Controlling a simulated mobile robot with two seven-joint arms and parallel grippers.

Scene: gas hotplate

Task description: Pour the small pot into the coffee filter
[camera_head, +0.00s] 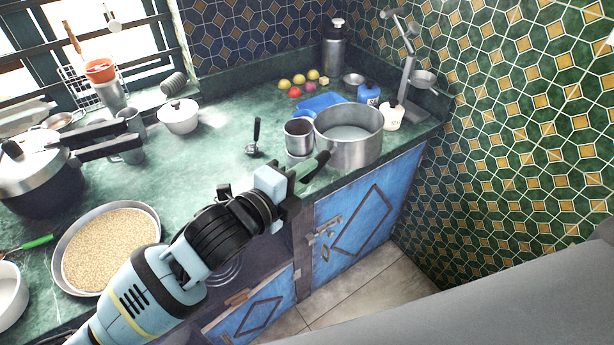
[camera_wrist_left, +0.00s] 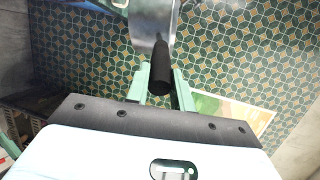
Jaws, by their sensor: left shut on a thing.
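The small pot (camera_head: 299,134) is a metal cup-like vessel, just left of the large pot in the head view. In the left wrist view, a metal pot wall (camera_wrist_left: 152,22) shows at the top with its black handle (camera_wrist_left: 160,70) between the fingers. My left gripper (camera_head: 312,168) is shut on this handle; its fingers also show in the left wrist view (camera_wrist_left: 160,88). The small pot looks about upright; its contents are unclear. A metal cylinder (camera_head: 298,158) shows beneath it. I cannot pick out the coffee filter with certainty. My right gripper is not in view.
The large metal pot (camera_head: 362,150) stands close to the right of the small pot. Behind lie small fruits (camera_head: 295,92) and a blue tray (camera_head: 320,102). A white lidded pot (camera_head: 178,119) stands further left.

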